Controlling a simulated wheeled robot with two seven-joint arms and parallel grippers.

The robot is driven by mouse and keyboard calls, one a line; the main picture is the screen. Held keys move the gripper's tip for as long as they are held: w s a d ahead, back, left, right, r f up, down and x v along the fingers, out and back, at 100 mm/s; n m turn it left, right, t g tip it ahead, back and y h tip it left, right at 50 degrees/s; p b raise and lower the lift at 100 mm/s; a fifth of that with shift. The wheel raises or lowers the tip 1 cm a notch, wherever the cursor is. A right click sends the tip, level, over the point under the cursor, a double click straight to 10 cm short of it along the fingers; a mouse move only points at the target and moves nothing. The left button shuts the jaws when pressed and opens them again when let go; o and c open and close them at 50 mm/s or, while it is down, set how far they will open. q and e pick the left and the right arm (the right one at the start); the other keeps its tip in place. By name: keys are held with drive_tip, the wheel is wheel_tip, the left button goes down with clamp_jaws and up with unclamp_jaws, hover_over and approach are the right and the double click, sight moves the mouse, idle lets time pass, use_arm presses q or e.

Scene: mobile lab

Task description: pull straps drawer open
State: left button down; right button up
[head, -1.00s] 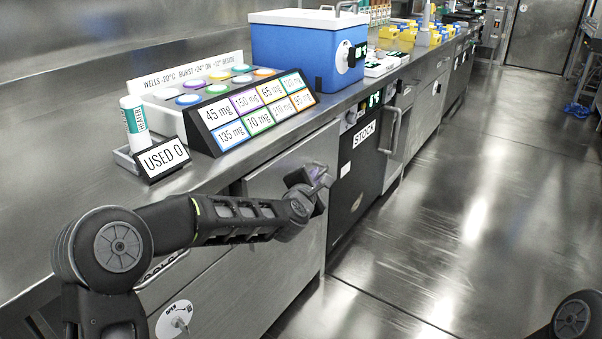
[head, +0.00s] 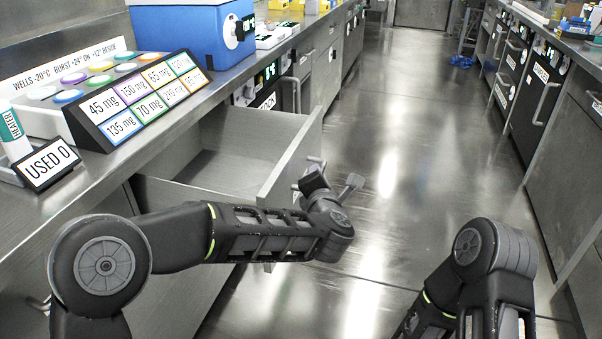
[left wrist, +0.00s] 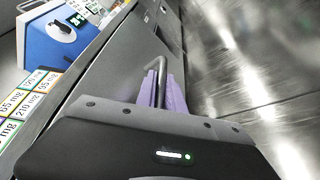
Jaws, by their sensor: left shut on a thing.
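A steel drawer (head: 286,165) under the left counter stands well out from the cabinet. Its inside, as far as I see it, is empty, and no label on its front shows. My left gripper (head: 332,183) is at the outer face of the drawer front, shut on its bar handle (head: 314,160). In the left wrist view the dark handle (left wrist: 159,66) lies between the purple fingers of the gripper (left wrist: 163,92). My right arm is at the lower right of the head view, with its gripper out of sight.
The left counter holds a blue cooler box (head: 195,32), a dose label board (head: 140,98) and a "USED 0" sign (head: 48,163). The aisle floor (head: 400,150) is clear. Another row of cabinets (head: 530,100) runs along the right.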

use_arm(q)
drive_tip(key=shift+d+f, duration=0.1)
drive_tip(key=c, duration=1.5)
unclamp_jaws()
drive_tip(key=shift+o, duration=0.2)
drive_tip(key=shift+s, duration=0.1)
drive_tip(key=p+v, duration=0.1)
drive_tip(key=v, duration=0.6)
drive_tip(key=shift+s+p, duration=0.3)
drive_tip(key=shift+s, duration=0.05)
